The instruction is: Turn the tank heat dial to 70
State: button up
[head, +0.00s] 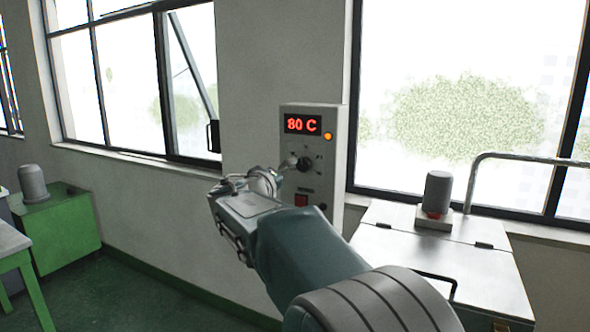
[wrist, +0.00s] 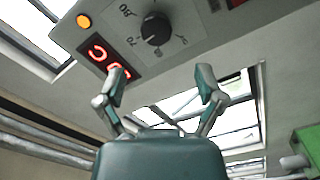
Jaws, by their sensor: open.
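The heat dial (head: 304,164) is a round black knob on a grey control box (head: 313,123) on the wall between two windows. The red display (head: 303,124) on the box reads 80 C. In the wrist view the dial (wrist: 155,30) is ringed by a printed scale, with 70 and 80 legible beside it; its exact pointer position is too small to tell. My gripper (head: 262,178) is in front of the box, to the left of and slightly below the dial in the head view. In the wrist view its fingers (wrist: 163,86) are spread and empty, apart from the dial.
An orange lamp (head: 327,136) and a red switch (head: 301,200) are on the same box. A metal-lidded tank (head: 410,245) with a grey cylinder (head: 438,193) stands at the right. A green cabinet (head: 60,228) stands at the left. The floor between is clear.

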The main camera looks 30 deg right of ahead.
aim_at(301, 166)
jog(key=v, duration=0.4)
jog(key=shift+a, duration=0.25)
jog(key=w+d+m, duration=0.1)
jog(key=d+m, duration=0.2)
jog(key=w+d+m, duration=0.2)
jog(key=d+m, duration=0.1)
jog(key=d, duration=0.1)
jog(key=w+d+m, duration=0.2)
jog(key=d+m, duration=0.1)
jog(key=shift+w+d, duration=0.2)
jog(key=shift+d, duration=0.15)
dwell(0.3)
jog(key=c, duration=1.1)
